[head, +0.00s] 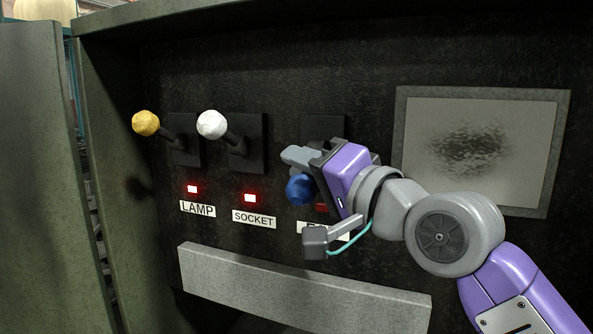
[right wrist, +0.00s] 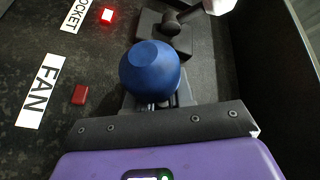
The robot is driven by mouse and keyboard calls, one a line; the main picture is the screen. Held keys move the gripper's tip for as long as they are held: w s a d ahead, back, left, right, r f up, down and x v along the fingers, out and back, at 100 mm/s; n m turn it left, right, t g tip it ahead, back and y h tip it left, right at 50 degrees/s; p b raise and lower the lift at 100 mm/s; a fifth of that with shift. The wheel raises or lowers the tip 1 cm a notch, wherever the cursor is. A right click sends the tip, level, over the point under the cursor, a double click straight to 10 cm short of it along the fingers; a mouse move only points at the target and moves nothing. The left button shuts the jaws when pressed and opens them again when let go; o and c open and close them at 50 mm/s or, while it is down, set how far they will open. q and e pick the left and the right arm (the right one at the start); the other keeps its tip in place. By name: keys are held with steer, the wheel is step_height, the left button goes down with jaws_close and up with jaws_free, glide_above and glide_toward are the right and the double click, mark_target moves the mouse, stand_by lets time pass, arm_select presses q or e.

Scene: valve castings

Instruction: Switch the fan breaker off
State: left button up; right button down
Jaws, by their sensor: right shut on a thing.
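The fan breaker has a blue knob (head: 300,188) that sits low, below its dark mounting plate (head: 322,127). The other two levers have their knobs higher. The blue knob fills the middle of the right wrist view (right wrist: 150,70). My right gripper (head: 297,170) is shut on the blue knob; its jaws hide the lever stem. The fan lamp (right wrist: 80,95) is dark red and unlit. The FAN label (right wrist: 38,91) reads clearly in the right wrist view and is mostly covered by my wrist in the head view. My left gripper is out of view.
The lamp breaker's yellow knob (head: 146,123) and the socket breaker's white knob (head: 211,124) stand to the left, both with lit red lamps. A grey ledge (head: 300,290) runs below. A framed panel (head: 480,150) is at right. An open door (head: 45,180) stands left.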

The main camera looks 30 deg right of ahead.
steer(key=shift+w+a+f, duration=0.2)
steer(key=shift+a+f, duration=0.25)
steer(key=shift+f, duration=0.1)
steer(key=c, duration=1.2)
jaws_free()
steer(key=shift+s, duration=0.1)
steer(key=shift+o, duration=0.5)
steer(key=shift+s+a+r, duration=0.1)
steer(key=shift+a+r, duration=0.05)
steer(key=shift+a, duration=0.05)
steer(key=shift+d, duration=0.2)
steer(key=s+d, duration=0.1)
steer(key=s, duration=0.6)
steer(key=shift+s+f+b, duration=0.2)
steer(key=shift+b, duration=0.15)
